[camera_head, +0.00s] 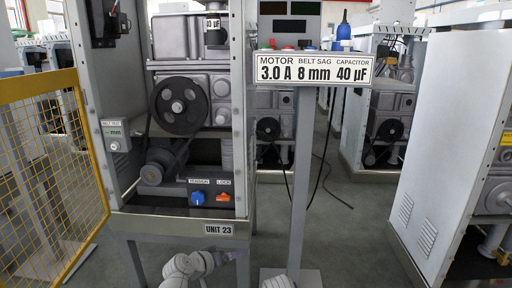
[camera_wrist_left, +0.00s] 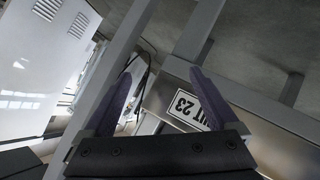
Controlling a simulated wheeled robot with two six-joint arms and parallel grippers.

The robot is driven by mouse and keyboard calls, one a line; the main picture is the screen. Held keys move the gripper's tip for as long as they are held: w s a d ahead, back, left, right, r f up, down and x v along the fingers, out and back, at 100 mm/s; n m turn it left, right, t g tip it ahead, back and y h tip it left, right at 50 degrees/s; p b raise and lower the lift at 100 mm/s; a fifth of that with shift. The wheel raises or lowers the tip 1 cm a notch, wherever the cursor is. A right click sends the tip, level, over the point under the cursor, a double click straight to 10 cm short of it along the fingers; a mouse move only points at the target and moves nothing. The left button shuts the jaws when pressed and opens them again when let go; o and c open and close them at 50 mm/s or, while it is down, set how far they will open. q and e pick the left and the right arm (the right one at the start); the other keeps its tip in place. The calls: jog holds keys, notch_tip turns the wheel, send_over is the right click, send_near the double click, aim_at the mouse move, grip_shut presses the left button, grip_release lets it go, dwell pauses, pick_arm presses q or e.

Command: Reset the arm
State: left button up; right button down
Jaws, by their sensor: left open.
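My left gripper (camera_wrist_left: 162,75) shows in the left wrist view with its two dark purple fingers spread apart and nothing between them. Its right finger overlaps part of the UNIT 23 plate (camera_wrist_left: 182,107) in that view; I cannot tell whether they touch. My right gripper is in neither view.
The UNIT 23 frame (camera_head: 120,224) holds a black pulley (camera_head: 179,106), a blue knob (camera_head: 199,198) and an orange switch (camera_head: 223,197). A sign post (camera_head: 303,170) stands to its right, a yellow mesh guard (camera_head: 88,150) to its left.

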pick_arm(q)
jog(key=s+a+f+g+y, duration=0.4)
jog(key=s+f+g, duration=0.1)
jog(key=s, duration=0.3)
jog(key=s+a+f+g+y, duration=0.35)
jog(key=s+f, duration=0.25)
jog(key=s, duration=0.2)
jog(key=s+d+r+m+g+p, duration=0.15)
jog(key=d+r+p, duration=0.25)
jog(key=r+p, duration=0.4)
jog(key=s+d+r+m+p, duration=0.2)
jog(key=d+r+p, duration=0.2)
jog(key=r+p, duration=0.45)
jog(key=s+d+r+m+p, duration=0.1)
jog(key=s+d+r+p, duration=0.15)
jog(key=r+p, duration=0.55)
notch_tip(320, 180, up, 35)
jog(key=p, duration=3.4)
jog(key=shift+w+d+p, duration=0.25)
jog(key=shift+d+p, duration=0.1)
jog(key=shift+d, duration=0.05)
jog(key=shift+y, duration=0.25)
